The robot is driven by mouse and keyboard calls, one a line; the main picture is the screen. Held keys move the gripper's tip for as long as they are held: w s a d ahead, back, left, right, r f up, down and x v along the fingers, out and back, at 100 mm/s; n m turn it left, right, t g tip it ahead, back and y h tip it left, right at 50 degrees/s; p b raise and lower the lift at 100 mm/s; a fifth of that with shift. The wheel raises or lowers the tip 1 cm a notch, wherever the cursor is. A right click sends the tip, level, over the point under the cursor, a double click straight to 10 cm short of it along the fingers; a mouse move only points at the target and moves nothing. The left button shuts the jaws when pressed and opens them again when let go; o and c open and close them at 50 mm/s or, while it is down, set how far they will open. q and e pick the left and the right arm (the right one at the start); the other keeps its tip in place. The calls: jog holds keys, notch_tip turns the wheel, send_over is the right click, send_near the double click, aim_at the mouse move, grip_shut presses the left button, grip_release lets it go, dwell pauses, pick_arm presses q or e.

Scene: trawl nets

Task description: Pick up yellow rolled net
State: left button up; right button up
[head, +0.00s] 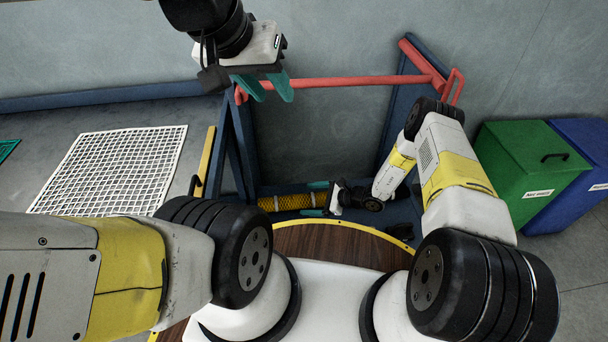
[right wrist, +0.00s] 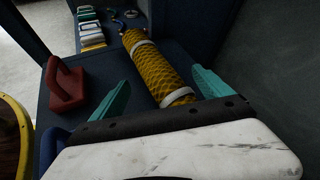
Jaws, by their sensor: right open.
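The yellow rolled net (head: 283,202) lies on the dark blue shelf of the rack, its near end by my right gripper (head: 315,199). In the right wrist view the yellow rolled net (right wrist: 157,72) shows a diamond mesh with pale bands around it. There, my right gripper (right wrist: 161,77) is open, its teal fingers apart on either side of the roll's near end. Whether the fingers touch the net cannot be told. My left gripper (head: 273,95) is up high at the rack's red rail, its teal fingers apart and nothing between them.
The red rail (head: 345,82) spans the blue rack. On the shelf, a red block-like object (right wrist: 67,87) lies left of the net, with several small coloured items (right wrist: 90,28) farther back. A white grid (head: 112,168) is at left; green (head: 530,165) and blue bins (head: 590,170) stand at right.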

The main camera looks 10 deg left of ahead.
aim_at(300, 200)
jog(key=x, duration=0.5)
jog(key=shift+s, duration=0.2)
jog(key=shift+r, duration=0.1)
grip_shut()
